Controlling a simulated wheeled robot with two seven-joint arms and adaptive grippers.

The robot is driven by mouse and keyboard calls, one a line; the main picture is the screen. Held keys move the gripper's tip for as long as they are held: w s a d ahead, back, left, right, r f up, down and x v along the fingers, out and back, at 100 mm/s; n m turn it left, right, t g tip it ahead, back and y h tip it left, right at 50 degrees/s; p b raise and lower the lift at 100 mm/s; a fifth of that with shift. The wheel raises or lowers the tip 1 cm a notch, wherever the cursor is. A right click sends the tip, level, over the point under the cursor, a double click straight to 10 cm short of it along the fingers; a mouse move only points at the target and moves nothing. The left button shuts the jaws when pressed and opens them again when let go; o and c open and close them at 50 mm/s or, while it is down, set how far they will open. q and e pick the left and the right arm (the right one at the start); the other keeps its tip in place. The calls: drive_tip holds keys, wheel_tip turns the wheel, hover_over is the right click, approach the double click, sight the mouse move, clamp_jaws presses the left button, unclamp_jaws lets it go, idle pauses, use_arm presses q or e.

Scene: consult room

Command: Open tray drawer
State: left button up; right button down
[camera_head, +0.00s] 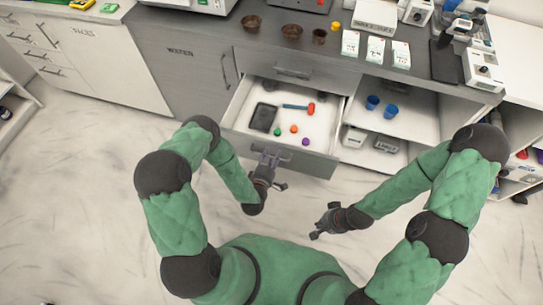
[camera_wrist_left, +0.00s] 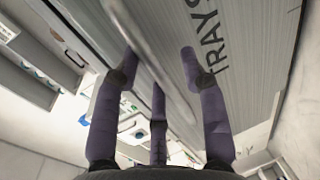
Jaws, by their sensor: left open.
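The tray drawer (camera_head: 318,160) stands pulled out from the grey counter in the head view, its white inside showing. My left gripper (camera_head: 271,158) is at the drawer's front panel. In the left wrist view, the grey front panel (camera_wrist_left: 245,45) carries the letters "TRAYS". A metal bar handle (camera_wrist_left: 148,50) passes between the spread fingers of my left gripper (camera_wrist_left: 160,68); I cannot tell whether they touch it. My right gripper (camera_head: 323,221) is over the floor, right of the drawer front, empty with its fingers apart.
The drawer holds a black tray (camera_head: 263,117), a hammer-like tool (camera_head: 299,107) and small coloured balls (camera_head: 294,129). Right of it, open shelves (camera_head: 412,122) hold blue cups (camera_head: 372,102). Cups, boxes and devices stand on the countertop (camera_head: 325,60). The marble floor (camera_head: 75,150) is clear at left.

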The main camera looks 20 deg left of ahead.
use_arm(q)
drive_tip(key=v, duration=1.2)
drive_tip(key=shift+d+f, duration=0.1)
wheel_tip(320, 180, down, 6)
drive_tip(key=d+m+g+h, duration=0.2)
drive_tip(key=m+g+h, duration=0.1)
drive_tip(key=m+g, duration=0.45)
drive_tip(key=s+d+r+m+g, duration=0.2)
drive_tip(key=s+m+g, duration=0.5)
drive_tip(key=s, duration=0.2)
drive_tip(key=shift+s+d+m+g, duration=0.3)
drive_tip(key=shift+d+m+g, duration=0.05)
